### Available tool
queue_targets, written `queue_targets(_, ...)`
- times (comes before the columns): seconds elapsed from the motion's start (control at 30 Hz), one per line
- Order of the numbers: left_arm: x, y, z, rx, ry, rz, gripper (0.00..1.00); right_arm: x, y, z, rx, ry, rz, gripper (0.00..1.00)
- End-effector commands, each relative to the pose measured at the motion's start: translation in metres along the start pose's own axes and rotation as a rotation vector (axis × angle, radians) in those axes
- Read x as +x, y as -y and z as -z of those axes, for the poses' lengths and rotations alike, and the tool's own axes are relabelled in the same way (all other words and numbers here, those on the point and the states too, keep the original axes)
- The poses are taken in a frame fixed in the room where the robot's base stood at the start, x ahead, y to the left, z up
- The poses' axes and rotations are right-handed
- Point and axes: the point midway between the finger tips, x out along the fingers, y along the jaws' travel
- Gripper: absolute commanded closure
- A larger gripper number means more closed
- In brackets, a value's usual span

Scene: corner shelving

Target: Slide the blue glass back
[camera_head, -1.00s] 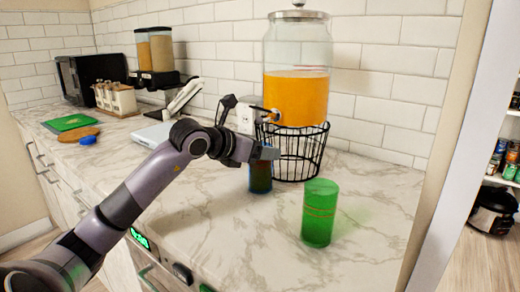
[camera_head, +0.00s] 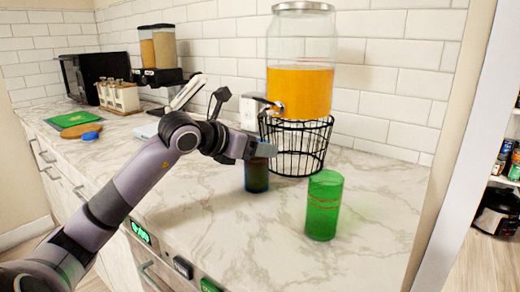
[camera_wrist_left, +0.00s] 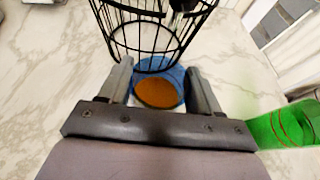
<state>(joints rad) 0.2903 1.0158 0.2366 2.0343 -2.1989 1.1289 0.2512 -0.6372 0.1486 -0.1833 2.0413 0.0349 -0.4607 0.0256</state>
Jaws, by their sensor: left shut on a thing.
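The blue glass (camera_head: 257,178) stands upright on the counter, in front of the left side of the black wire stand (camera_head: 297,150). My left gripper (camera_head: 262,149) is at its upper part and hides some of it in the head view. In the left wrist view, the blue glass (camera_wrist_left: 160,72) sits between the two fingers of my left gripper (camera_wrist_left: 158,88), which is shut on it. Orange liquid shows inside the glass. My right gripper is not in view.
A juice dispenser (camera_head: 300,92) with orange liquid rests on the wire stand. A green glass (camera_head: 323,206) stands to the right of the blue glass, nearer the front. The counter (camera_head: 210,215) to the left and front is clear. A green board (camera_head: 72,120) lies far left.

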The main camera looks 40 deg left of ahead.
Motion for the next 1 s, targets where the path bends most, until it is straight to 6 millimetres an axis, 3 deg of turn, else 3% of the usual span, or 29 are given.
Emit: queue_targets(1.0, -0.045, 0.008, 0.019, 0.000, 0.002, 0.000, 0.82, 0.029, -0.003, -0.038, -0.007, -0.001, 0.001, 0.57)
